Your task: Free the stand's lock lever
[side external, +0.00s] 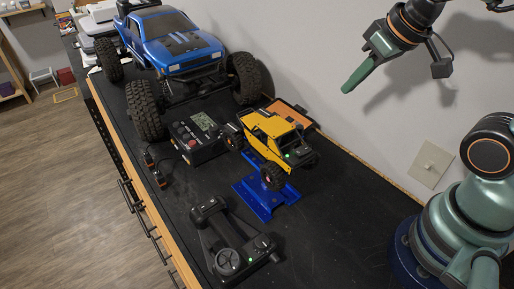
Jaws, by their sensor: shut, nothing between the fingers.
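A blue stand (262,206) sits on the black bench top, with a yellow RC crawler (270,130) resting on it. I cannot make out the stand's lock lever at this size; the crawler hides the stand's upper part. My gripper (350,87) is at the upper right, raised well above the bench near the wall. Its green fingers are shut and empty, pointing down and left. It is apart from the stand and the crawler.
A large blue truck (175,42) stands at the back left. A black charger box (196,138) is left of the crawler, and an orange-topped case (292,116) is behind it. A black controller (230,247) lies in front of the stand. Bench right of the stand is clear.

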